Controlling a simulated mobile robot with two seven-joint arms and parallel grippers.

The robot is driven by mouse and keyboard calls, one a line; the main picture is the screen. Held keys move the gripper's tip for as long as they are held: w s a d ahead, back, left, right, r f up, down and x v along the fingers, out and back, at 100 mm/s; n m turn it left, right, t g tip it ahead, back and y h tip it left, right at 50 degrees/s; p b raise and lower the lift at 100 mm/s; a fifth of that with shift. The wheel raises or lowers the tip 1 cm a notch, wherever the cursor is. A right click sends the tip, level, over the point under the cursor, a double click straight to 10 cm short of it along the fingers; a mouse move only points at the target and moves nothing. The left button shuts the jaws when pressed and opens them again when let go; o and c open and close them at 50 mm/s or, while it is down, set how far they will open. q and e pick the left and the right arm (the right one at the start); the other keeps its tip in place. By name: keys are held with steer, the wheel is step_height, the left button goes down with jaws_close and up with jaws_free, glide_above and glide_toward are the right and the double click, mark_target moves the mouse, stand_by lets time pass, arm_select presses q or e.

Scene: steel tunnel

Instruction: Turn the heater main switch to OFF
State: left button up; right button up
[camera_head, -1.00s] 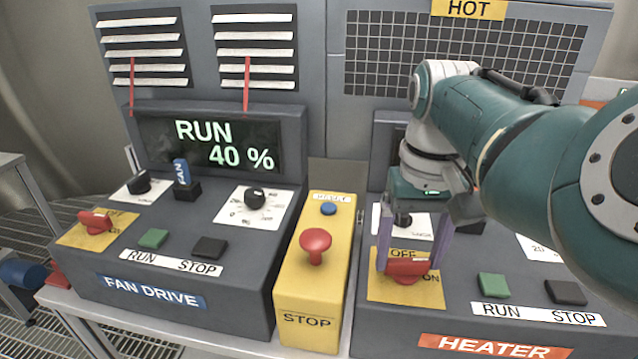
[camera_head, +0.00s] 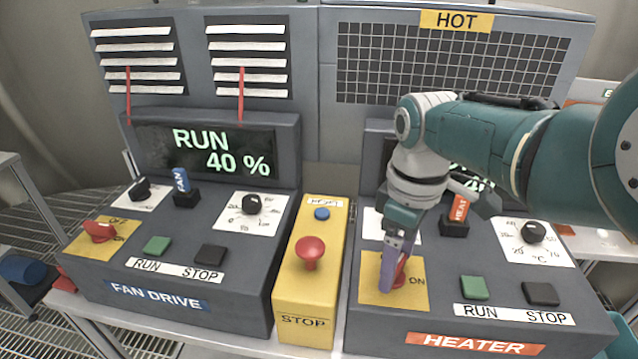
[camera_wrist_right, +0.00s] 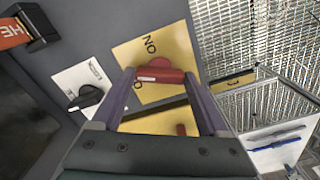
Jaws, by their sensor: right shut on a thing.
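The heater main switch (camera_head: 403,270) is a red rotary handle on a yellow plate (camera_head: 417,293) at the left front of the heater console. My right gripper (camera_head: 395,277) is on it, its two purple fingers closed on the handle from both sides. In the wrist view the red handle (camera_wrist_right: 160,73) sits between the fingertips. In the head view the handle stands roughly front to back, partly hidden by a finger. The ON label shows to its right; the OFF label is hidden by the gripper. My left gripper is not in view.
Left of the switch stands a yellow box with a red STOP button (camera_head: 311,252). Behind the switch is a red-tagged key (camera_head: 458,212). A green RUN button (camera_head: 474,288), black STOP button (camera_head: 541,293) and temperature dial (camera_head: 533,232) lie to the right.

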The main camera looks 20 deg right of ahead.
steer(key=n, duration=0.4)
steer(key=shift+n, duration=0.7)
steer(key=shift+r, duration=0.1)
steer(key=o, duration=1.2)
steer(key=shift+o, duration=0.2)
step_height(320, 180, up, 10)
steer(key=p, duration=0.5)
